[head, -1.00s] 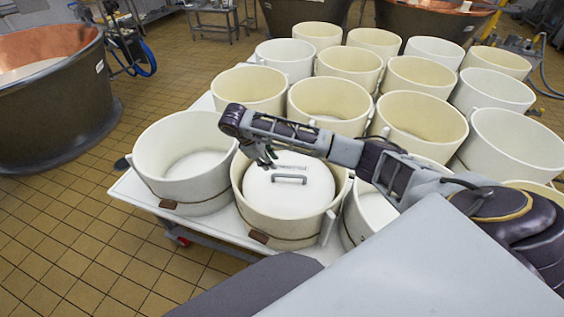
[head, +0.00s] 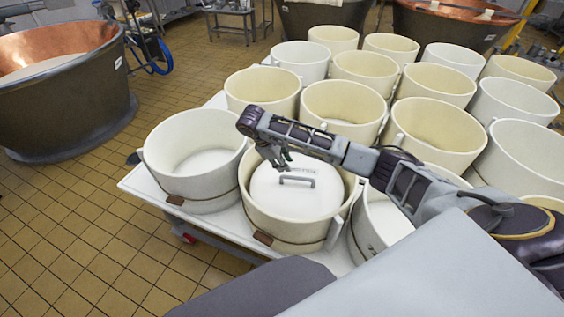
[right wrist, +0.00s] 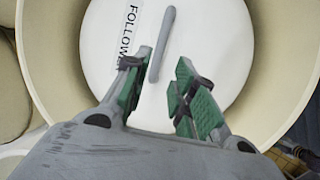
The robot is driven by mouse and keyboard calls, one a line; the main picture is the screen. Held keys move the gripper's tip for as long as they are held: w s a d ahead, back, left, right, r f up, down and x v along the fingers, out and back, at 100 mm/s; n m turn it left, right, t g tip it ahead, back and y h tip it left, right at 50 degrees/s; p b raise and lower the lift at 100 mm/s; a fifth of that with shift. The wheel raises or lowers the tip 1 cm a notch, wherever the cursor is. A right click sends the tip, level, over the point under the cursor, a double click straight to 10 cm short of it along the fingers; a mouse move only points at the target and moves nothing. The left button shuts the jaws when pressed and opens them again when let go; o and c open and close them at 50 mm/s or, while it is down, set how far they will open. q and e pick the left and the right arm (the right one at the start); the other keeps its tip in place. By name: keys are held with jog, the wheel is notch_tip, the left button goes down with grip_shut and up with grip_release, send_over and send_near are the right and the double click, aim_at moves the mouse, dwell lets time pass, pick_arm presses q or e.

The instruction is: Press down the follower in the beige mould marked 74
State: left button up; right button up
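The follower (head: 290,205) is a white round disc with a grey bar handle (head: 297,181). It lies inside a beige mould (head: 253,215) at the front of the table, below the mould's rim. No number 74 can be read on the mould. The right wrist view shows the follower (right wrist: 205,30) with a label reading "FOLLOW", partly hidden by a finger. My right gripper (head: 277,167) is above the follower's far left part. In the right wrist view the right gripper (right wrist: 160,85) has its fingers apart, with nothing between them, near the handle's end. My left gripper is not in view.
Several white and beige moulds stand close together on a white table (head: 135,182), including a white mould (head: 195,195) directly left. A copper vat (head: 70,95) stands at the far left.

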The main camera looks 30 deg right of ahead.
aim_at(295, 177)
jog(key=shift+b+x, duration=0.55)
jog(key=shift+x, duration=5.65)
jog(key=shift+s, duration=0.1)
grip_shut()
